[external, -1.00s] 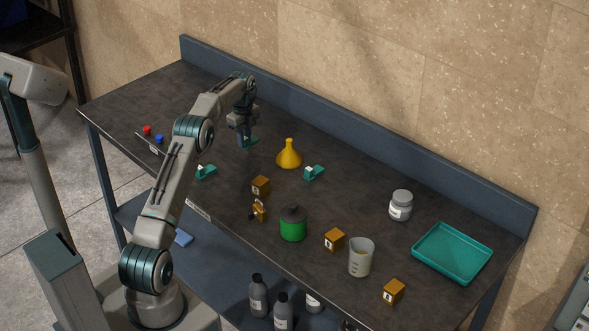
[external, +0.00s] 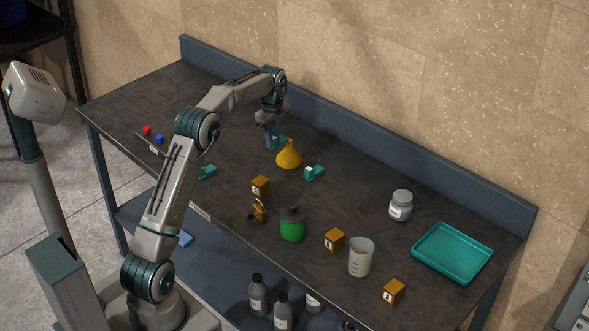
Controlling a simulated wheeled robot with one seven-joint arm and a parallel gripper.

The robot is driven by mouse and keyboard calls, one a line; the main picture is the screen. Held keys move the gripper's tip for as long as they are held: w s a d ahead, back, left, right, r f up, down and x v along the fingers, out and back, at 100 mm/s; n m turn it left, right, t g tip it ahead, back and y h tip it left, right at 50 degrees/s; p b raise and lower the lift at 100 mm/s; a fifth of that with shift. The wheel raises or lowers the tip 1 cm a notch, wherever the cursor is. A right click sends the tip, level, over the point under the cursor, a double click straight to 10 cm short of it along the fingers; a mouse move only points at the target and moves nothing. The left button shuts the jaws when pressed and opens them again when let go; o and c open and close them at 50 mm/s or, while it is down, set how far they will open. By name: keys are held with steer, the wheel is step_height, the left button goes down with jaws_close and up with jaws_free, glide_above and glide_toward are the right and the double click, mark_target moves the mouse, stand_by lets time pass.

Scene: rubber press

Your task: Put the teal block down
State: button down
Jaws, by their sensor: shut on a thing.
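My gripper (external: 273,139) points down over the back of the bench, just behind and left of the yellow funnel. It is shut on a teal block (external: 282,142), which shows low beside the fingers. The funnel is close in front and may hide part of it. I cannot tell whether the block touches the bench top. Another teal block (external: 208,172) lies further left near the front edge, beside my arm. A third teal piece with a white part (external: 314,172) lies right of the funnel.
The yellow funnel (external: 289,156) stands very near my gripper. Orange-brown blocks (external: 260,187), a green pot (external: 293,226), a beaker (external: 361,258), a grey jar (external: 401,205) and a teal tray (external: 452,254) stand to the right and front. The bench top (external: 206,101) is clear at back left.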

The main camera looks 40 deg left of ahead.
steer(key=s+d+p, duration=0.1)
steer(key=s+d, duration=0.2)
steer(key=d, duration=1.2)
steer(key=s+d+p, duration=0.2)
steer(key=s+d, duration=0.1)
steer(key=d, duration=1.3)
steer(key=shift+m, duration=0.4)
steer(key=w+a+f+p, duration=0.1)
steer(key=w+a+f, duration=0.1)
steer(key=a, duration=0.1)
steer(key=w+a+f+p, duration=0.1)
steer(key=w+a+f, duration=0.1)
steer(key=a, duration=0.1)
steer(key=w+a+f, duration=0.2)
steer(key=a, duration=0.1)
steer(key=shift+w+a+f+p, duration=0.2)
steer(key=shift+w+p, duration=0.05)
steer(key=shift+p, duration=0.15)
steer(key=shift+w+a+f, duration=0.1)
steer(key=shift+a+f, duration=0.05)
steer(key=shift+f, duration=0.05)
steer(key=shift+f+p, duration=0.65)
steer(key=shift+f, duration=1.3)
steer(key=shift+f, duration=0.2)
steer(key=c, duration=1.3)
jaws_free()
steer(key=shift+r, duration=0.1)
